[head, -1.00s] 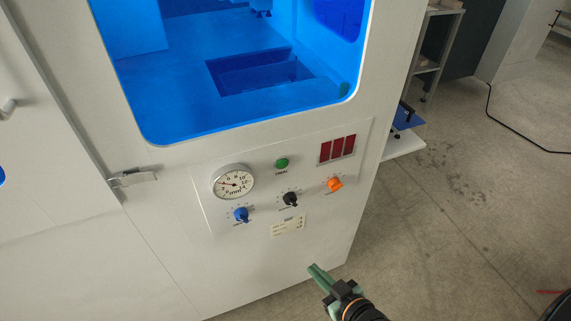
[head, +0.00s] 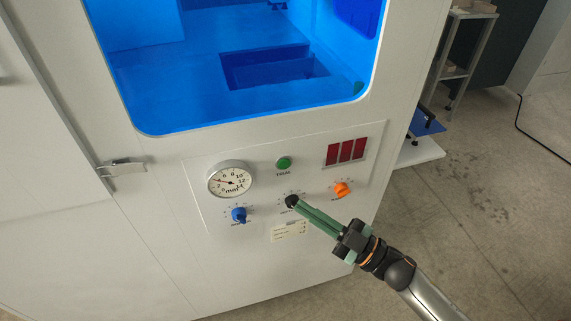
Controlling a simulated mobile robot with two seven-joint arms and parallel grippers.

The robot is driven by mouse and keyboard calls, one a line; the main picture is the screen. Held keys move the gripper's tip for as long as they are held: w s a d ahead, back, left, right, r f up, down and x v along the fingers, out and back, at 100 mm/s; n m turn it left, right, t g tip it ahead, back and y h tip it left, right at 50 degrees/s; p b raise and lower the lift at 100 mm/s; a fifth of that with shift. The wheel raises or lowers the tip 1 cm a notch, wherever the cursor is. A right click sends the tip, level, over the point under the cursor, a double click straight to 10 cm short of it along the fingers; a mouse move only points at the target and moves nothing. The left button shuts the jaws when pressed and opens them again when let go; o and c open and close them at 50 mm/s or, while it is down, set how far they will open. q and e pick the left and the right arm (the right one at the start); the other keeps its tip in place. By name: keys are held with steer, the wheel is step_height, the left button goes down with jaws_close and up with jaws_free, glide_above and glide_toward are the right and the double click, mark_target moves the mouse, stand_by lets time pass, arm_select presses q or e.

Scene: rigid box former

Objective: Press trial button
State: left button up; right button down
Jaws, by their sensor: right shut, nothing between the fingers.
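The green trial button (head: 284,163) sits on the control panel (head: 215,220) of the white machine, with a small label under it. My right gripper (head: 300,204) comes in from the lower right. Its green fingers are shut and empty. Their tips appear over the right edge of the black knob (head: 292,201), below the trial button in the picture. I cannot tell whether they touch the panel. The trial button is fully visible and apart from the fingers. My left gripper is not in view.
The panel also carries a round dial gauge (head: 230,179), a blue knob (head: 239,215), an orange knob (head: 342,189) and a dark red display (head: 345,151). A blue-tinted window (head: 190,90) is above. A door latch (head: 122,167) protrudes at left. A shelf (head: 466,50) stands behind at right.

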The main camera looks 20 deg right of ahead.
mark_target(284, 164)
arm_select(q)
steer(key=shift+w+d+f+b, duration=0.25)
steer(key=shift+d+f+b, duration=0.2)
steer(key=shift+b, duration=0.4)
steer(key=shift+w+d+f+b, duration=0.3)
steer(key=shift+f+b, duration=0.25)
steer(key=shift+b, duration=0.25)
arm_select(e)
steer(key=w, duration=0.9)
steer(key=shift+a, duration=0.1)
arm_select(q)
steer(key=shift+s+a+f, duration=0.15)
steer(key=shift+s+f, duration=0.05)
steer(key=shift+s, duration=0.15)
arm_select(e)
steer(key=shift+s, duration=0.1)
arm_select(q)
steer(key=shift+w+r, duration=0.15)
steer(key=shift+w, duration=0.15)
arm_select(e)
steer(key=shift+w, duration=0.2)
steer(key=shift+w, duration=0.25)
